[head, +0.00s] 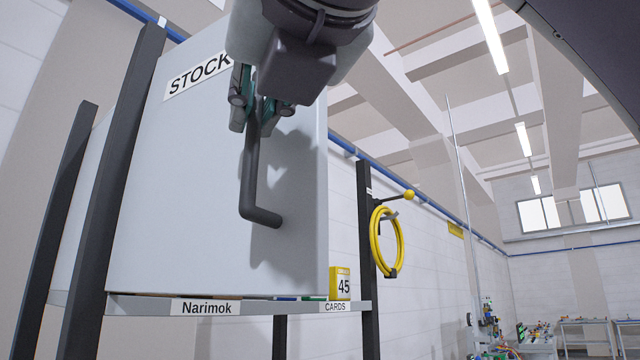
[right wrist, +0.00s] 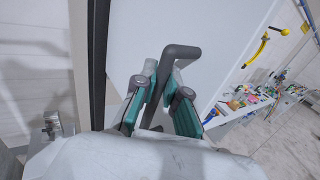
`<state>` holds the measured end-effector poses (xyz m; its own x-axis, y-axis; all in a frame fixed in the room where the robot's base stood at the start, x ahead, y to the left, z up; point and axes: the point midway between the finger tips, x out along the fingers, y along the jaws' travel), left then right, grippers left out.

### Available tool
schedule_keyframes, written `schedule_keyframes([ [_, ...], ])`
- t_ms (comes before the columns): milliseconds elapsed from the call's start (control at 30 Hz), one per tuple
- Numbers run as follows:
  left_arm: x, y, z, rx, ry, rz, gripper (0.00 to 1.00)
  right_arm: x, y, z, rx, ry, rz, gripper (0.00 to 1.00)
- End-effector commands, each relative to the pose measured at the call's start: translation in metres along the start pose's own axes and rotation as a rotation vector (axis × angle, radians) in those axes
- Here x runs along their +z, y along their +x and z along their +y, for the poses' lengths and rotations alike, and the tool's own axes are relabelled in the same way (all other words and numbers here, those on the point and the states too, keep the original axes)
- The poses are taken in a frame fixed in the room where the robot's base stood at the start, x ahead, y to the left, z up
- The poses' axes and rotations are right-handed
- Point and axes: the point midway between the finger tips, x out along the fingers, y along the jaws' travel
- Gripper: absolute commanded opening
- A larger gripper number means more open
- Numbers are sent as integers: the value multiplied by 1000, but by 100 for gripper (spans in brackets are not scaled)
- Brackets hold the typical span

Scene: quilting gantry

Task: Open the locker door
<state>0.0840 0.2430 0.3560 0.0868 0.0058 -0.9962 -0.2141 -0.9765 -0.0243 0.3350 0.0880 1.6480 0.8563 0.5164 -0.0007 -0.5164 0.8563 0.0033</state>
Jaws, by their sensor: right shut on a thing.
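The locker door (head: 195,200) is a pale grey panel labelled STOCK, standing on a shelf between dark posts. It looks shut, though its edges are partly hidden. A dark bent bar handle (head: 248,185) stands out from its right half. My right gripper (head: 257,118) comes from above and is shut on the upper part of the handle, with its teal-lined fingers on either side. In the right wrist view, the handle (right wrist: 181,52) runs between the fingertips of the gripper (right wrist: 163,88), and the door (right wrist: 140,30) fills the background. My left gripper is not in view.
Dark posts (head: 115,200) flank the locker on the left. A shelf edge (head: 262,308) labelled Narimok and CARDS runs below it, with a yellow 45 box (head: 340,284) on it. A coiled yellow hose (head: 375,243) hangs on the right post. Free room lies farther right.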

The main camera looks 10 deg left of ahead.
Motion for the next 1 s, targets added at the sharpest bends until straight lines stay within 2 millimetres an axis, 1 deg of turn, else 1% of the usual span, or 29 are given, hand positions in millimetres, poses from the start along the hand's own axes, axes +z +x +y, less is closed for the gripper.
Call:
schedule_keyframes([
  [33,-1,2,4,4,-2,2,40,0,-3,6,3,-3,-1,0],
  [100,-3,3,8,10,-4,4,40,0,-5,12,5,-2,-1,0],
  [233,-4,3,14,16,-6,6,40,0,-7,18,7,-2,-1,0],
  [700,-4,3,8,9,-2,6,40,1,-8,20,7,-1,-2,0],
  [733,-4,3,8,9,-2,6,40,1,-8,20,7,-1,-2,14],
  [867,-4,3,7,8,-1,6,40,0,-8,20,7,-1,-1,36],
  [900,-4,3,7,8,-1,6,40,0,-8,20,6,-1,-1,37],
  [1000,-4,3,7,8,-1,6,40,0,-8,20,6,0,-1,37],
])
